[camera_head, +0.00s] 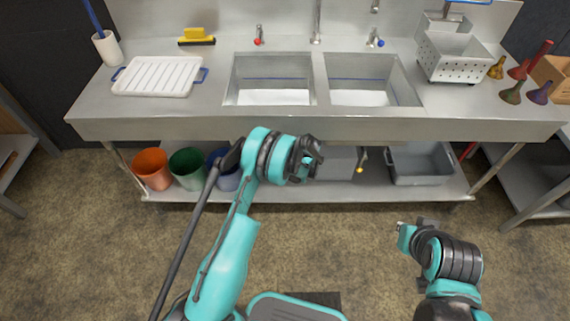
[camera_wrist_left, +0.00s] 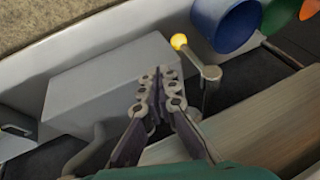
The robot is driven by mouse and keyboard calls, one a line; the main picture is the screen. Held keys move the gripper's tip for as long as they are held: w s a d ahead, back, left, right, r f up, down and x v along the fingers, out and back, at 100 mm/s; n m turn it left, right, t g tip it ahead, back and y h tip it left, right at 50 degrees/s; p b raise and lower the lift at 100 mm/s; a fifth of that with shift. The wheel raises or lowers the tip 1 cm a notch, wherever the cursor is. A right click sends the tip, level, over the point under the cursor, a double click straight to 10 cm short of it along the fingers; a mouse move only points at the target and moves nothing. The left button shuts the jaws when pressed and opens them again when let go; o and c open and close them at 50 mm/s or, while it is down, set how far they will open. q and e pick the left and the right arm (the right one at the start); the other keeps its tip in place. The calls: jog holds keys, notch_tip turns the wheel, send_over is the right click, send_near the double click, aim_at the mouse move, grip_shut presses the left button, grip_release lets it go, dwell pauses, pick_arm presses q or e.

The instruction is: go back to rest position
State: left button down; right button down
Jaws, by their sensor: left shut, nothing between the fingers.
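My left arm reaches forward from the lower left in the head view. Its gripper (camera_head: 312,160) is in front of the sink bench's front edge, above the lower shelf. In the left wrist view the fingers of my left gripper (camera_wrist_left: 158,95) are shut together with nothing between them. A grey box-like body and a lever with a yellow knob (camera_wrist_left: 180,41) lie beyond the fingers. My right arm is at the lower right of the head view. Its gripper end (camera_head: 410,232) is over the floor, too small and turned away to tell its opening.
The steel sink bench (camera_head: 300,128) spans the view with two basins. A white drainboard (camera_head: 158,76), a perforated basket (camera_head: 452,57) and coloured funnels (camera_head: 511,94) stand on it. Buckets (camera_head: 152,168) and a grey tub (camera_head: 419,164) sit on the lower shelf. Floor between my arms is clear.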

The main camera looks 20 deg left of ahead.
pick_arm(q)
jog(key=v, duration=0.2)
jog(key=p+v, duration=0.1)
jog(key=v, duration=0.1)
jog(key=shift+d+f, duration=0.15)
jog(key=shift+d, duration=0.2)
jog(key=s+a+r+m+t+h, duration=0.1)
jog(key=s+r, duration=0.5)
jog(key=r, duration=0.7)
jog(key=s+r+t+h, duration=0.1)
jog(key=s+r, duration=0.5)
jog(key=r, duration=0.8)
jog(key=s+r+t+h, duration=0.1)
jog(key=s+r, duration=0.1)
jog(key=s, duration=0.9)
jog(key=s+r+m+h, duration=0.1)
jog(key=s, duration=1)
jog(key=shift+d+r+t, duration=0.35)
jog(key=shift+r+t, duration=0.05)
